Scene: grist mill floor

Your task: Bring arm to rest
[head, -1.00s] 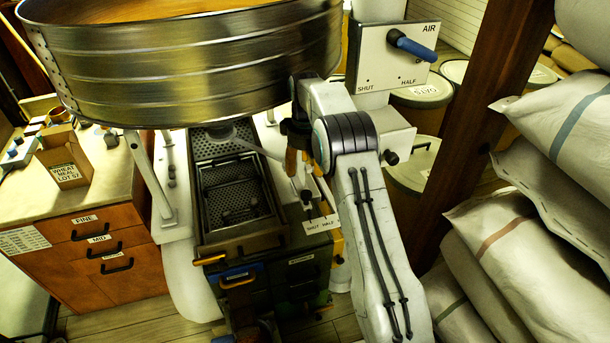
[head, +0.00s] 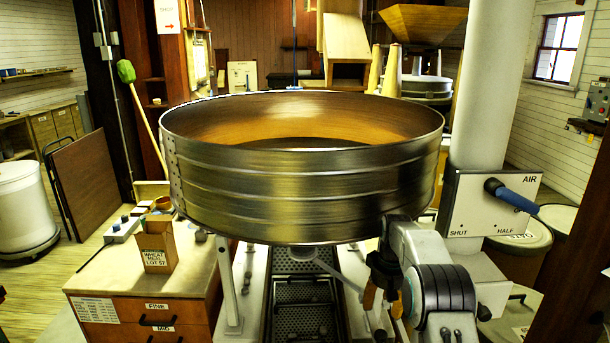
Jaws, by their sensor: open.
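My gripper (head: 381,298) hangs at the lower right of the big metal drum (head: 310,190), its fingers pointing down. It is open, and nothing shows between its fingers. My white arm with its black ribbed joint rises from the bottom edge, folded just right of the gripper. Its lower links are out of the frame. I cannot tell whether the gripper touches anything behind it.
An air panel (head: 482,212) with a blue-handled lever (head: 510,196) stands close to the right of my arm. A perforated tray (head: 300,296) lies below the drum. A drawer cabinet (head: 150,312) with a paper bag (head: 158,247) stands left. Barrels (head: 520,250) stand right.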

